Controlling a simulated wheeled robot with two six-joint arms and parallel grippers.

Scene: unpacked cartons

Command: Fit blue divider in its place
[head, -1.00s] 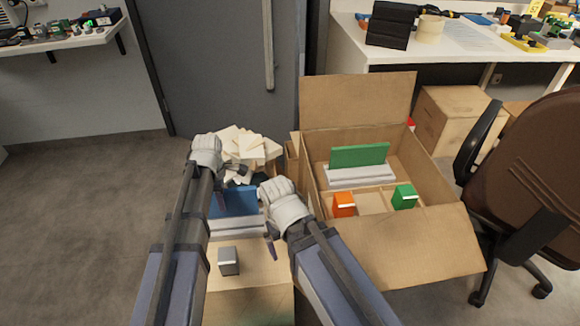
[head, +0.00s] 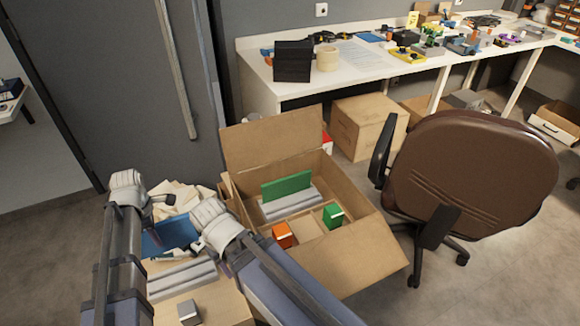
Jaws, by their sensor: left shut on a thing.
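The blue divider (head: 170,235) is a flat blue panel at the lower left of the head view, above grey slotted strips (head: 180,279) on a cardboard surface. My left gripper (head: 163,201) is at its upper edge and shut on it, though the fingers are small and partly hidden. My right gripper (head: 197,244) is beside the panel's right end; its jaws are not clear. To the right stands an open carton (head: 365,247). Inside are an upright green divider (head: 287,186) in a grey slotted base (head: 290,204), an orange block (head: 282,235) and a green block (head: 333,216).
A grey block (head: 188,312) sits at the bottom left. Pale wooden pieces (head: 177,198) are piled behind the grippers. A brown chair (head: 470,175) stands right of the carton. A cluttered white bench (head: 375,66) is behind, with a closed box (head: 368,125) below it.

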